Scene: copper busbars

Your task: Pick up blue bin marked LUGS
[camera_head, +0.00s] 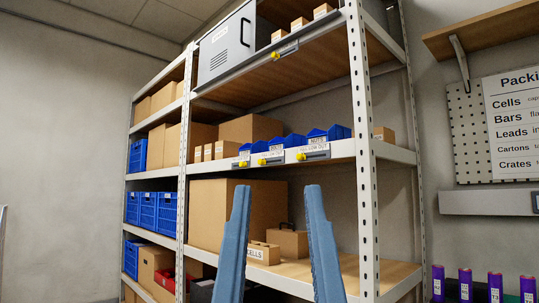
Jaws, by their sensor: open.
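Several small blue bins stand in a row on the middle shelf, among them a left one (258,147), a middle one (293,141) and a right one (339,132). White labels are on their fronts and the shelf edge. The print is too small to tell surely which bin is marked LUGS. My gripper (278,189) is open and empty, its two blue-grey fingers pointing up in front of the rack. In the picture its fingertips are below the bin row, apart from the bins.
The pale rack's upright (361,150) stands right of the bins. A grey cabinet (226,45) sits above. Cartons (250,128) stand behind and left of the bins. A large carton (215,215) and a CELLS box (263,253) are below. Purple cylinders (465,283) stand lower right.

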